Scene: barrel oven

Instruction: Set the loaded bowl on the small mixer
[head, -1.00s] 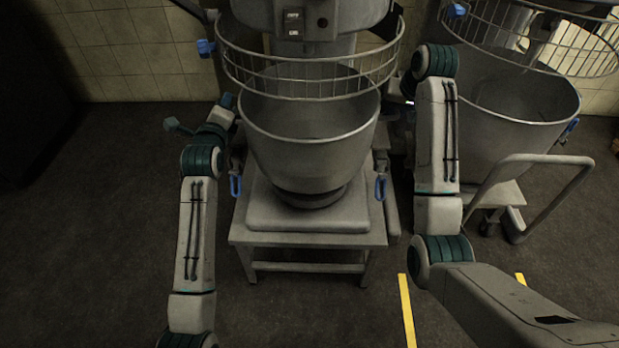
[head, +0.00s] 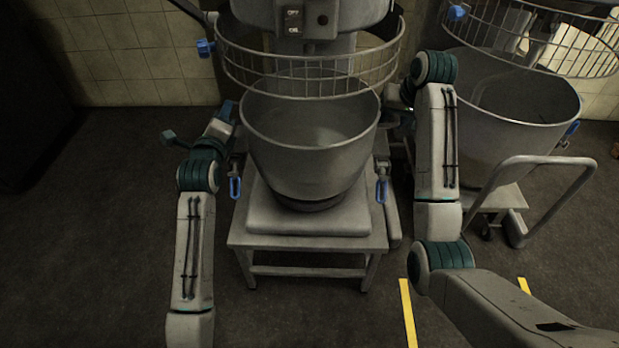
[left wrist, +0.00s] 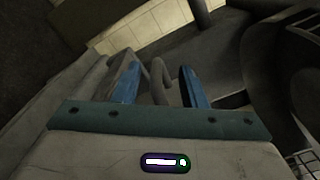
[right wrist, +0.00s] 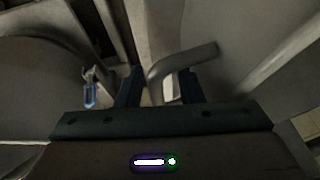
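The grey metal bowl (head: 310,170) stands upright over the pedestal plate (head: 265,222) of the small mixer (head: 340,15), below its wire guard (head: 310,80). Its foot appears to rest on the plate. I cannot make out its contents. My left gripper (head: 228,108) is at the bowl's left side. In the left wrist view its blue fingers (left wrist: 159,68) stand apart on either side of a bar handle (left wrist: 158,88), with gaps. My right gripper (right wrist: 160,72) is at the bowl's right side, largely hidden in the head view. Its fingers are spread around another handle (right wrist: 190,58).
Blue-handled clamps hang at the mixer's left (head: 235,187) and right (head: 381,191). A larger bowl (head: 520,110) on a wheeled trolley (head: 545,160) stands close on the right under another guard (head: 540,40). The floor (head: 90,240) at left is clear.

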